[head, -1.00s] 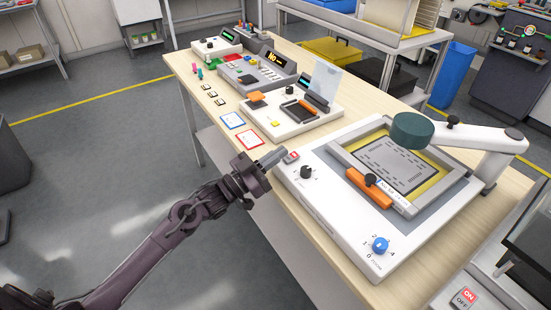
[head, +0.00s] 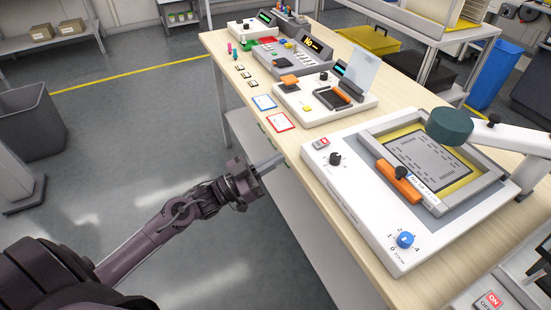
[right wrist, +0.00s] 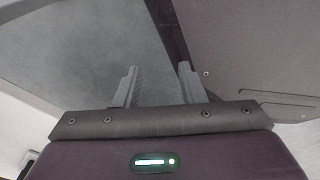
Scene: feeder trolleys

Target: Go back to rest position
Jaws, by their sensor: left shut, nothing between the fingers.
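My left gripper (head: 272,164) is shut and empty in the head view. It is just off the table's near left edge, beside the white machine. My right gripper (right wrist: 158,85) shows in the right wrist view with its two fingers apart and nothing between them. Behind it are grey floor and a dark panel. My right gripper is not seen in the head view.
The wooden table (head: 345,268) carries a white machine (head: 352,212) with a blue knob (head: 405,240) and an orange handle (head: 398,182). Smaller devices and red and blue framed cards stand farther back. A grey bin (head: 32,122) stands at left. Open floor (head: 150,110) lies left of the table.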

